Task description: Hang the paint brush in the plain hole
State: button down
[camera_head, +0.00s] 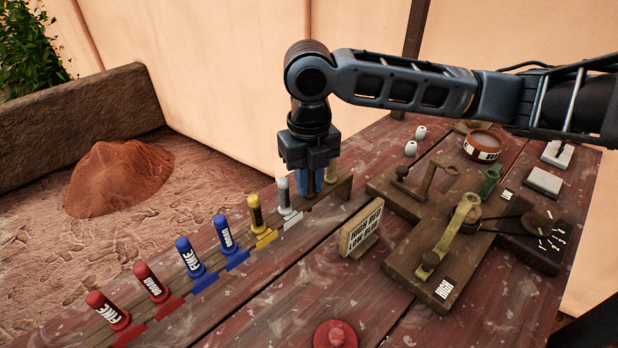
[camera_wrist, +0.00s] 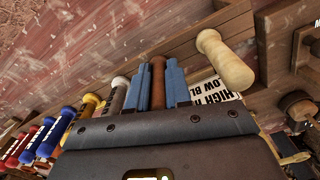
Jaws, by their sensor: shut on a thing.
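My gripper (camera_head: 311,178) is at the right end of the brush rack (camera_head: 345,188), pointing down. In the wrist view its blue fingers (camera_wrist: 160,85) are shut on a brown handle (camera_wrist: 158,72), which I take to be the paint brush. The handle also shows as a thin brown strip between the fingers in the head view (camera_head: 319,181). Its lower part and the hole beneath it are hidden, so I cannot tell whether it is in the rack. A pale wooden handle (camera_wrist: 225,62) stands just right of the fingers.
Several labelled handles stand along the rack: red (camera_head: 108,310), blue (camera_head: 190,257), yellow (camera_head: 257,214) and white (camera_head: 284,196), over matching colour patches. A small sign (camera_head: 361,231) and a wooden lever device (camera_head: 440,262) stand to the right. A red knob (camera_head: 335,336) is at the front.

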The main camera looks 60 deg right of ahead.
jog(key=c, duration=1)
grip_release()
jog(key=shift+o, duration=0.6)
jog(key=o, duration=0.4)
jog(key=shift+r+p, duration=2.75)
jog(key=shift+r, duration=1.05)
